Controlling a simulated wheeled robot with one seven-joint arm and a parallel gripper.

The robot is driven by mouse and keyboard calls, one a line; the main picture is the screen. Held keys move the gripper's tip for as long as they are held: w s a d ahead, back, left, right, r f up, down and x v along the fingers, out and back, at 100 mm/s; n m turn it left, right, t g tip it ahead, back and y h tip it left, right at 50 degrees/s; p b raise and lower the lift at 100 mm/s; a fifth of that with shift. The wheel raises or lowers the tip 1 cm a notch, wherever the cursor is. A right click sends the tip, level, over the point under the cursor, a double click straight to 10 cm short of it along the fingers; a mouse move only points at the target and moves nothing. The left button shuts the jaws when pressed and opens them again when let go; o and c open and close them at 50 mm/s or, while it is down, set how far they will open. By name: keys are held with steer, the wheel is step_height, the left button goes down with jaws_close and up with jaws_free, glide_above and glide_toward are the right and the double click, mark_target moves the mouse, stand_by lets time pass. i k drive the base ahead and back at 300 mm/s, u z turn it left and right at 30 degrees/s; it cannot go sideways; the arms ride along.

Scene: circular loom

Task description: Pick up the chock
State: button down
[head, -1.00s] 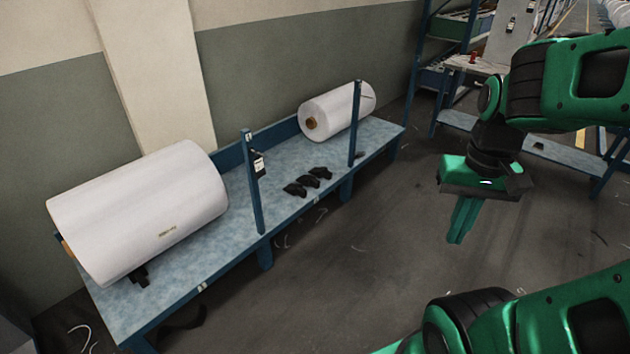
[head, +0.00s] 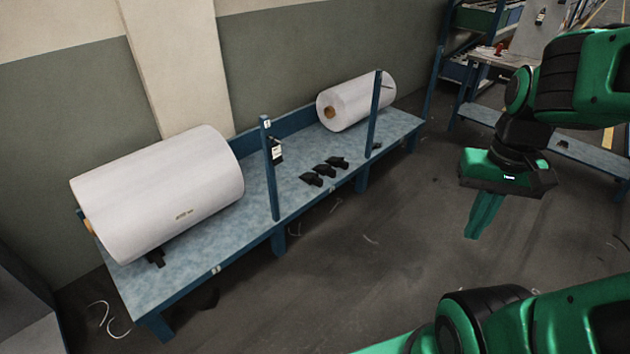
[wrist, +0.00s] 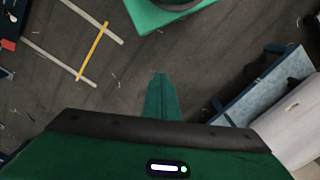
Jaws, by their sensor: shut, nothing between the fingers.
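Several small black chocks lie on the blue bench: a loose group of three in the middle, with one chock (head: 326,170) at its centre. Another black piece (head: 155,257) shows under the near edge of the large white roll, and a small dark piece (head: 377,146) lies near the far post. My gripper (head: 473,236) is shut and empty, pointing down over the open floor to the right of the bench, well apart from the chocks. In the wrist view its green fingers (wrist: 160,76) are together above bare floor; no chock can be made out there.
The blue bench (head: 235,240) carries a large white roll (head: 160,190) at the near end and a smaller roll (head: 350,103) at the far end. Two upright posts, one a near post (head: 270,170), rise from its front edge.

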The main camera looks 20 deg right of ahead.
mark_target(310, 178)
steer(key=z, duration=0.35)
steer(key=i, duration=0.6)
steer(key=z, duration=0.75)
steer(key=i, duration=1.65)
steer(key=u, duration=0.4)
